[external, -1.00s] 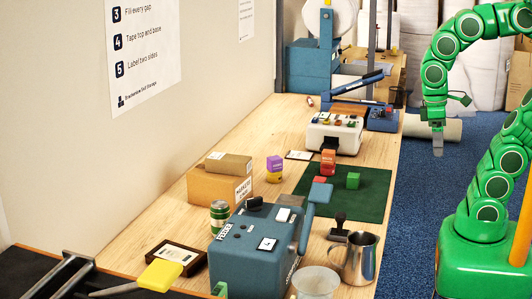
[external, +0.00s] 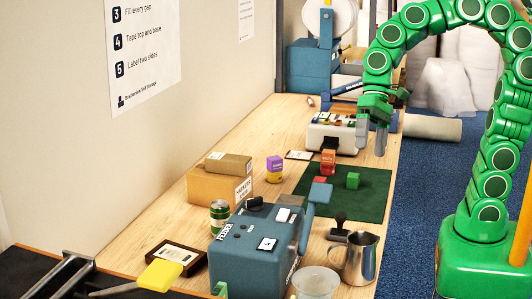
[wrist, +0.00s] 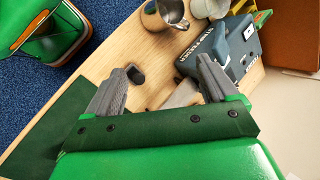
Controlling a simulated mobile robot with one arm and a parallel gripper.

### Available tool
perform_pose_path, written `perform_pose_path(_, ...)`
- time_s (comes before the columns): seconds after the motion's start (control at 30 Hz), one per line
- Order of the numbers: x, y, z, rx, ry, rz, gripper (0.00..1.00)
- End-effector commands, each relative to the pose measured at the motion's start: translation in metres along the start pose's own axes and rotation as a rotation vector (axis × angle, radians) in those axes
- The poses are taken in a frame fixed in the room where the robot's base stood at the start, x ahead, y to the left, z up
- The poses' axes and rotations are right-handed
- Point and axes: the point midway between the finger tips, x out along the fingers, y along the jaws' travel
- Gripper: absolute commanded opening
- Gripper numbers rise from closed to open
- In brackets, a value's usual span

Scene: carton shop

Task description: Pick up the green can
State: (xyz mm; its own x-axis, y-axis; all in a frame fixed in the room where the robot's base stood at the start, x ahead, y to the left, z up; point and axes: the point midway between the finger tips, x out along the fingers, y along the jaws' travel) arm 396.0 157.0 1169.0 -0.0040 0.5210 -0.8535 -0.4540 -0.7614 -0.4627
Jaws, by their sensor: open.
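The green can (external: 219,216) stands upright on the wooden bench, behind the blue feeder machine and in front of the cardboard box in the external view. I cannot make it out in the wrist view. My gripper (external: 372,140) is open and empty, fingers pointing down, above the bench's right side near the far edge of the green mat. It is well away from the can, up and to the right of it in the picture. In the wrist view my gripper (wrist: 165,85) has its two grey fingers spread apart with nothing held between them.
The blue feeder machine (external: 248,245) stands close beside the can. A cardboard box (external: 214,189) is behind it. A metal pitcher (external: 361,258), a clear cup (external: 316,284) and a dark stamp (external: 339,226) stand at the right. Coloured blocks are on and near the green mat (external: 374,192).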

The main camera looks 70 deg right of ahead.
Motion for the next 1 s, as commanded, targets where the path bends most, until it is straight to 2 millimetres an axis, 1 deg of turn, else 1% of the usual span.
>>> perform_pose_path(0.03, 0.004, -0.015, -0.008, 0.044, -0.013, -0.04, 0.87)
perform_pose_path(0.2, 0.009, -0.065, -0.041, 0.217, -0.041, -0.181, 0.87)
perform_pose_path(0.27, 0.011, -0.08, -0.052, 0.282, -0.056, -0.228, 0.87)
perform_pose_path(0.37, 0.015, -0.105, -0.075, 0.398, -0.08, -0.302, 0.87)
perform_pose_path(0.47, 0.017, -0.127, -0.099, 0.519, -0.11, -0.374, 0.87)
perform_pose_path(0.5, 0.018, -0.135, -0.11, 0.569, -0.12, -0.403, 0.87)
perform_pose_path(0.6, 0.019, -0.154, -0.138, 0.696, -0.147, -0.472, 0.87)
perform_pose_path(0.67, 0.022, -0.163, -0.155, 0.776, -0.169, -0.508, 0.87)
perform_pose_path(0.73, 0.024, -0.172, -0.176, 0.872, -0.189, -0.553, 0.87)
perform_pose_path(0.8, 0.027, -0.179, -0.198, 0.965, -0.209, -0.594, 0.87)
perform_pose_path(0.9, 0.03, -0.186, -0.225, 1.08, -0.236, -0.643, 0.87)
perform_pose_path(1.0, 0.033, -0.189, -0.246, 1.17, -0.254, -0.681, 0.87)
